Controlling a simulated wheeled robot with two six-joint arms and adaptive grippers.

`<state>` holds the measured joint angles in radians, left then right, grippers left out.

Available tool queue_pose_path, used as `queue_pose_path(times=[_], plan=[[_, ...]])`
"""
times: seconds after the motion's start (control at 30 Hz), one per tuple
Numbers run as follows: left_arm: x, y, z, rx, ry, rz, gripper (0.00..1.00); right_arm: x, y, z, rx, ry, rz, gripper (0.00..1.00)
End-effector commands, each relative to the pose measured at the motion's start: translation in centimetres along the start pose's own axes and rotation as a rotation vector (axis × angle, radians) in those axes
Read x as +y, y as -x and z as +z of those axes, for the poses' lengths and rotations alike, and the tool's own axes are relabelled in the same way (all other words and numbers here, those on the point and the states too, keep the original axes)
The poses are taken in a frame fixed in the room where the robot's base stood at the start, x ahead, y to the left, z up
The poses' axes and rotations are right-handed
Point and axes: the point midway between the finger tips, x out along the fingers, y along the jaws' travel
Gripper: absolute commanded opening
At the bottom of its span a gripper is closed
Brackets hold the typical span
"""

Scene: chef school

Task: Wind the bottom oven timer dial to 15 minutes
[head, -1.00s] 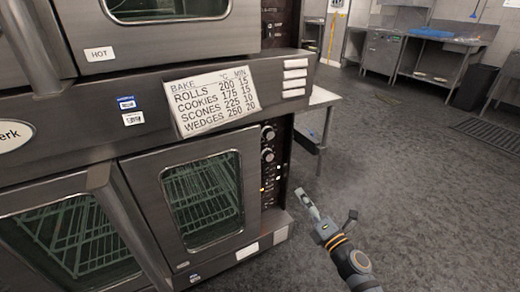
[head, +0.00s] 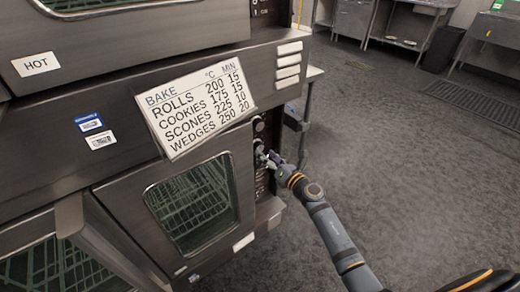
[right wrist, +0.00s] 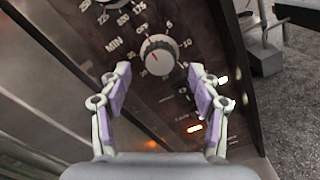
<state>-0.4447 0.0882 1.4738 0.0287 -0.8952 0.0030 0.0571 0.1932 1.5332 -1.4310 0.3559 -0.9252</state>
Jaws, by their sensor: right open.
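The bottom oven's timer dial (right wrist: 158,54) is a round silver-rimmed knob on the dark control panel, marked MIN with numbers around it. In the head view my right gripper (head: 266,157) is at the panel and hides much of the dial. Another dial (right wrist: 110,4) lies beyond it, partly cut off. My left gripper is not in view.
A bake card (head: 200,108) on the oven lists rolls 200 °C, 15 min, among others. The bottom oven door (head: 180,215) is shut, left of the panel. Lit orange indicators (right wrist: 195,128) sit near the dial.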

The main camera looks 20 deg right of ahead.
Motion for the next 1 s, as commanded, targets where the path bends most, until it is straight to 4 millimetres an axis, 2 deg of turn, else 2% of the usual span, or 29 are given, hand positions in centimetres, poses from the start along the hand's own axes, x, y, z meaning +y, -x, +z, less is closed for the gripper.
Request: queue_pose_path(times=[0.1,0.2,0.57,0.9,0.97,1.0], plan=[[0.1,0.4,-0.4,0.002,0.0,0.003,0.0,0.0,-2.2,-0.1,-0.001,-0.002,0.001,0.62],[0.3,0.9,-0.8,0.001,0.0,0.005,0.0,0.0,-3.4,-0.1,-0.001,0.0,0.0,0.62],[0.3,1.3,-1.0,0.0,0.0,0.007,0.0,0.0,-4.0,0.0,0.0,0.0,0.0,0.62],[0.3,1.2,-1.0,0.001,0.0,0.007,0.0,0.0,-4.0,0.0,0.0,-0.001,0.0,0.16],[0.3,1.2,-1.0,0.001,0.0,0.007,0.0,0.0,-4.0,0.0,0.0,0.0,0.0,0.08],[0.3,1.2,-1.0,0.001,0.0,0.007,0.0,0.0,-4.0,0.0,0.0,-0.001,0.0,0.08]])
